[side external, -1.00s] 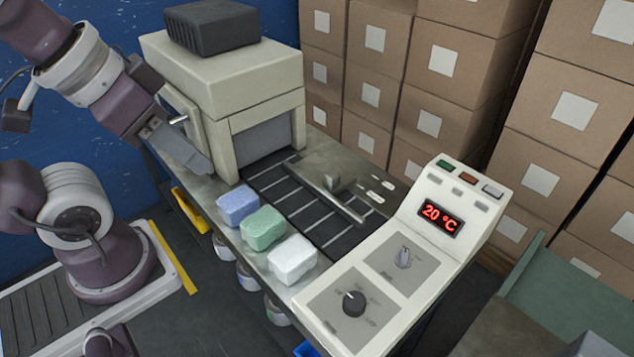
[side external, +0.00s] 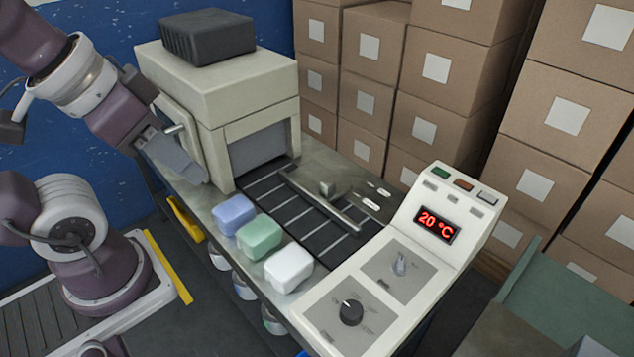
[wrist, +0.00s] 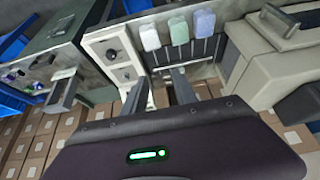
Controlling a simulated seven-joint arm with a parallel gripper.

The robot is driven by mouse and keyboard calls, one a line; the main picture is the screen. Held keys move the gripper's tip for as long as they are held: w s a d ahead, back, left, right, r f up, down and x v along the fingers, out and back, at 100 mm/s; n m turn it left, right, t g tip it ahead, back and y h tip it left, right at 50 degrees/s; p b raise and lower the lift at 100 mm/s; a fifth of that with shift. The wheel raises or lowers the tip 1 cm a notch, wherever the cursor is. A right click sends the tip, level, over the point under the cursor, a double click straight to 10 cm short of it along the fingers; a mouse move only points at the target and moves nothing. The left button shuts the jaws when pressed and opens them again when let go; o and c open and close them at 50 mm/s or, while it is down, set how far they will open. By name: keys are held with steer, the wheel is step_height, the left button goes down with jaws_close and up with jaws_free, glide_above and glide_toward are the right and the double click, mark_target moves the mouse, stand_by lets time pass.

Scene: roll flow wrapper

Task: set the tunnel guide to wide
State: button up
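What looks like the tunnel guide is a metal rail (side external: 335,212) lying along the right side of the dark conveyor (side external: 305,222), which leads into the beige tunnel housing (side external: 225,95). A small grey block (side external: 327,188) stands beside the rail, and light slot-like marks (side external: 377,190) show on the plate to its right. I cannot read a setting there. My gripper (side external: 185,160) is left of the housing, well away from the rail. In the wrist view my gripper (wrist: 158,88) has its two fingers apart with nothing between them.
Blue (side external: 233,213), green (side external: 260,238) and white (side external: 289,267) blocks line the bench's front edge. Cardboard boxes (side external: 435,68) are stacked behind. The housing stands between gripper and rail.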

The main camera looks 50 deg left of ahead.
steer(key=shift+o, duration=2.1)
steer(key=w+r+g, duration=0.1)
steer(key=w, duration=0.8)
steer(key=shift+a+r, duration=0.4)
steer(key=g, duration=0.5)
glide_above(328, 182)
step_height(328, 182, down, 24)
steer(key=shift+r, duration=0.2)
step_height(328, 182, down, 7)
steer(key=shift+a+r, duration=0.1)
steer(key=shift+f, duration=0.45)
